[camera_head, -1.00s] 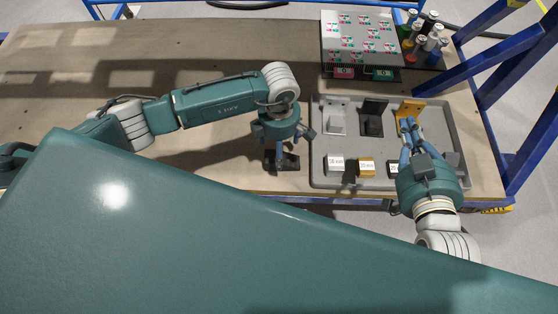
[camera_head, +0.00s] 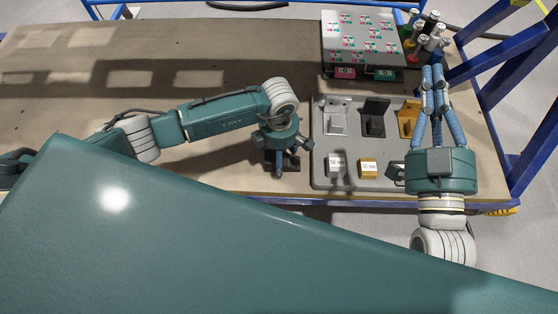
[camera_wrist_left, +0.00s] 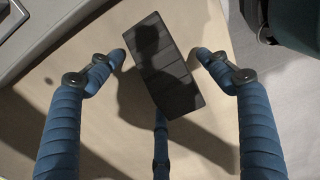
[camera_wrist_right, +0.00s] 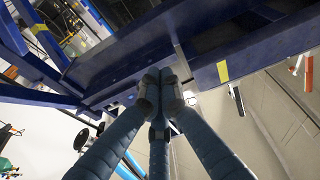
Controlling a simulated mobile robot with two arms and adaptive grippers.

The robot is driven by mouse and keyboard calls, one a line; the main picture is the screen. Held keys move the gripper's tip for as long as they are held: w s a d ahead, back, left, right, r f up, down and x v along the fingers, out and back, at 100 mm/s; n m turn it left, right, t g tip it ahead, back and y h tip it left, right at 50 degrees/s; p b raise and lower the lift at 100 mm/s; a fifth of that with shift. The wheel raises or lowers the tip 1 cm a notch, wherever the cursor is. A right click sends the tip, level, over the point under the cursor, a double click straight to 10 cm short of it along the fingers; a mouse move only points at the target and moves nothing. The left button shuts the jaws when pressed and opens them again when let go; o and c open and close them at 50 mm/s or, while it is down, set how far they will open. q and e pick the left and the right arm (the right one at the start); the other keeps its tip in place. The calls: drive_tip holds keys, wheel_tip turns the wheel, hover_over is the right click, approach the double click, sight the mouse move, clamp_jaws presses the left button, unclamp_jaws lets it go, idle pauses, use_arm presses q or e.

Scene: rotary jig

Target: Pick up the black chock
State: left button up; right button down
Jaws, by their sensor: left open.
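The black chock (camera_wrist_left: 168,66) is a dark, ridged rectangular block lying on the wooden table. In the left wrist view it lies at a slant between the fingers of my left gripper (camera_wrist_left: 159,56), which is open; its near fingertips are on either side and a third finger is at the near end. I see no clear grip on it. In the head view the chock (camera_head: 293,161) is partly hidden under my left gripper (camera_head: 282,162). My right gripper (camera_head: 432,72) is raised over the right end of the table, its fingers together and empty in the right wrist view (camera_wrist_right: 160,82).
Right of the chock is a grey tray (camera_head: 320,181) with grey, black (camera_head: 374,120) and orange (camera_head: 407,120) brackets and small labelled blocks. Behind it stand a marked panel (camera_head: 360,38) and several bottles (camera_head: 432,38). Blue frame posts (camera_head: 530,150) border the right. The table's left is clear.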

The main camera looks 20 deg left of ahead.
use_arm(q)
drive_tip(key=shift+c, duration=0.3)
drive_tip(key=c, duration=1.4)
